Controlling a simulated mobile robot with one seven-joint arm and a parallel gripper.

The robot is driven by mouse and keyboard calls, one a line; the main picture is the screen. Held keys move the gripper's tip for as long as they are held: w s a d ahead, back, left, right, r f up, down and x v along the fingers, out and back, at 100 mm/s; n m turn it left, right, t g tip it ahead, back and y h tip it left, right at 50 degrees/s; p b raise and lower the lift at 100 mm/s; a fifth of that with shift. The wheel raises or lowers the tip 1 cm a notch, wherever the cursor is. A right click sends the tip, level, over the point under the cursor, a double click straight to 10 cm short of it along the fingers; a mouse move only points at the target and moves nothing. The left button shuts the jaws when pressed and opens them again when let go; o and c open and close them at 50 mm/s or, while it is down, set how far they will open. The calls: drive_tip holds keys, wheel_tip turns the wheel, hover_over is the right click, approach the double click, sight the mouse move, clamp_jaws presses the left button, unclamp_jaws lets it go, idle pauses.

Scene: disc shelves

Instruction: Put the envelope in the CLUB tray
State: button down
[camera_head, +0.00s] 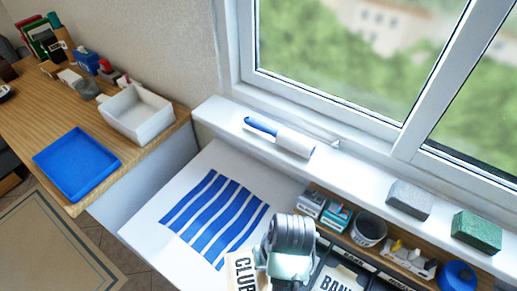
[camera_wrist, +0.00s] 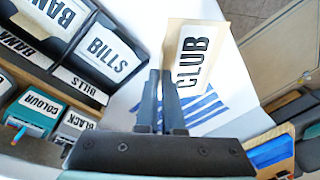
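A cream envelope with a white label reading CLUB (camera_wrist: 195,60) stands between the fingers of my gripper (camera_wrist: 161,78), which look shut on its edge. In the head view the envelope (camera_head: 240,270) shows at the bottom, beside my gripper (camera_head: 288,266), whose fingertips are hidden there. Black trays stand beside it, with a BILLS tray label (camera_wrist: 80,84) and a BANK tray label (camera_wrist: 14,42) in the wrist view. Envelopes marked BILLS (camera_wrist: 108,55) and BANK (camera_head: 336,281) are in those trays. I cannot make out a CLUB tray label in either view.
A blue-and-white striped sheet (camera_head: 215,217) lies on the white surface left of my gripper. A blue tray (camera_head: 77,164) and white bin (camera_head: 136,113) are on the wooden desk.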

drive_tip(key=shift+w+a+r+m, duration=0.2)
drive_tip(key=shift+w+a+m, duration=0.05)
drive_tip(key=shift+a+m, duration=0.25)
drive_tip(key=shift+w+a+r+m, duration=0.15)
drive_tip(key=shift+w+a+m, duration=0.1)
drive_tip(key=shift+a+m, duration=0.25)
drive_tip(key=shift+d, duration=0.2)
